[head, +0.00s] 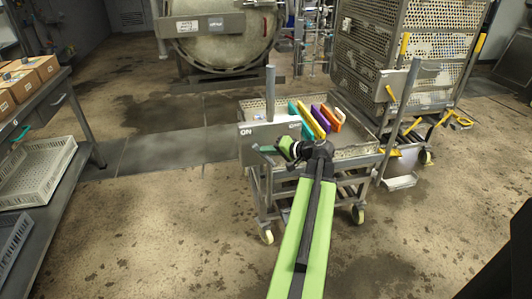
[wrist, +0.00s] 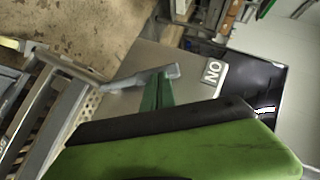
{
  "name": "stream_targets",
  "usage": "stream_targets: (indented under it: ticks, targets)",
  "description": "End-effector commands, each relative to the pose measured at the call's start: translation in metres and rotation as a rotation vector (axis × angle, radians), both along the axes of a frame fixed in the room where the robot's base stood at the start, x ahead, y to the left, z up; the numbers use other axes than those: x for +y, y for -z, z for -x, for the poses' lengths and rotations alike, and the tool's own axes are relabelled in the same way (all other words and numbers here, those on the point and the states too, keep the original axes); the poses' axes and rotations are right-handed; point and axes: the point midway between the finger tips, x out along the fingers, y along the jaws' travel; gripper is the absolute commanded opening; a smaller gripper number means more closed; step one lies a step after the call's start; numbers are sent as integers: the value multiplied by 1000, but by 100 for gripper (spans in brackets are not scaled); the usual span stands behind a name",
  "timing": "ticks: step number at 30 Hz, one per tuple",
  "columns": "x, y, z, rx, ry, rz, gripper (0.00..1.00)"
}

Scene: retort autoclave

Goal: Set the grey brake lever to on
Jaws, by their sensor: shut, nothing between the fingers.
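A light grey panel (head: 262,135) on the near side of the cart carries an ON label (head: 246,132) at its left end and a second label, too small to read, at its right. In the wrist view, the grey brake lever (wrist: 140,77) lies across the panel, one end near the ON label (wrist: 213,72). My gripper (head: 262,149) is in front of the panel, low and left of its middle. Its dark green fingers (wrist: 157,88) are shut and empty, close against the lever; I cannot tell whether they touch. My gripper hides much of the lever in the head view.
The cart tray (head: 352,152) holds several coloured upright pieces, and a grey post (head: 270,92) rises behind the panel. A tall perforated cage (head: 375,50) stands at right. A bench with a white crate (head: 35,175) is at left. Floor between bench and cart is clear.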

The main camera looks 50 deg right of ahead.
Motion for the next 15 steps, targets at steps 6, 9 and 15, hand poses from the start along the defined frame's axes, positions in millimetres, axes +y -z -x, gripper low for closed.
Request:
stream_targets:
  ticks: [6, 9, 15]
  targets:
    - [-2, -4, 1, 0, 0, 0, 0]
    - [-11, -15, 4, 0, -1, -1, 0]
    - [-23, -42, 40, 0, 1, -1, 0]
